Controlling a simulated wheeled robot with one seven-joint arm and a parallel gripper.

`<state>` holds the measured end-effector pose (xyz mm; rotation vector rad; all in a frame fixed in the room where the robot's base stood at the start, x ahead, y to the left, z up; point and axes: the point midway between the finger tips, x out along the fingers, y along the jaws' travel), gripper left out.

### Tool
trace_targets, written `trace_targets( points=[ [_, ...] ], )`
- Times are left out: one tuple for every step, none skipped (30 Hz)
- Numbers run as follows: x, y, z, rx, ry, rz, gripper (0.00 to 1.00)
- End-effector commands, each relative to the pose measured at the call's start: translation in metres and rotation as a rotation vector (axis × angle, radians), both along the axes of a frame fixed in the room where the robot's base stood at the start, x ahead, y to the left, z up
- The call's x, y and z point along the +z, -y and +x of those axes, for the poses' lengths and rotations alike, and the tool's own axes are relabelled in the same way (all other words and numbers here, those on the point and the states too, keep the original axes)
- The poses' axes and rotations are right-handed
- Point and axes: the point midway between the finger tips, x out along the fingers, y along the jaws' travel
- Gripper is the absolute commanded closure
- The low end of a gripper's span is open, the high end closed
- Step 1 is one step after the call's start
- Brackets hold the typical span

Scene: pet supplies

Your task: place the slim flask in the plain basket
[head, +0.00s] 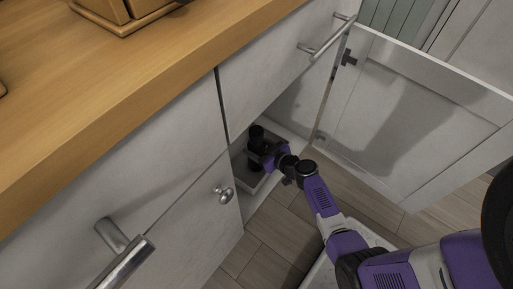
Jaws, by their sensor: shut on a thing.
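My gripper (263,158) is inside the open lower cabinet, small and dark in the head view. It is shut on a dark upright thing, which I take to be the slim flask (257,133); its top stands above the jaws. Its lower part is in shadow and partly hidden by my gripper. A pale, low-walled container (244,179), likely the plain basket, sits on the cabinet floor beneath and around the flask's lower end. I cannot tell whether the flask touches its bottom.
The cabinet door (410,120) stands wide open to the right of my arm. A closed door with a round knob (223,195) is left of the opening. A wooden countertop (120,90) with a wooden holder (125,18) lies above. Drawer handles jut out.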

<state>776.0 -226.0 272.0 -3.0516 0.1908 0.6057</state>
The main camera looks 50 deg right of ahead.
Motion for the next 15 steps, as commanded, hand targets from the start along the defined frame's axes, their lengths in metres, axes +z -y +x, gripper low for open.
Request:
trace_targets(
  points=[
    [0.0016, 0.0004, 0.0005, 0.0, 0.002, 0.0, 1.0],
    [0.0016, 0.0004, 0.0005, 0.0, 0.002, 0.0, 1.0],
    [0.0014, 0.0003, 0.0005, 0.0, 0.002, 0.0, 1.0],
    [0.0009, 0.0002, 0.0005, 0.0, 0.002, 0.0, 1.0],
    [-0.0001, 0.0001, 0.0004, 0.0, 0.002, 0.0, 1.0],
    [-0.0013, 0.0, 0.0005, 0.0, 0.002, 0.0, 1.0],
    [-0.002, 0.0, 0.0005, 0.001, 0.002, 0.0, 1.0],
    [-0.0026, -0.0001, 0.0005, 0.001, 0.002, 0.0, 1.0],
    [-0.0026, -0.0005, 0.0, 0.001, 0.0, 0.0, 0.34],
    [-0.002, -0.0005, 0.0, 0.001, 0.0, 0.0, 0.28],
    [-0.002, -0.0005, 0.0, 0.001, 0.0, 0.0, 0.22],
    [-0.002, -0.0005, 0.0, 0.001, 0.0, 0.0, 0.16],
    [-0.002, -0.0004, 0.0, 0.001, 0.0, 0.0, 0.16],
    [-0.002, -0.0004, 0.0, 0.001, 0.0, 0.0, 0.16],
    [-0.002, -0.0004, 0.0, 0.001, 0.0, 0.0, 0.16]
  ],
)
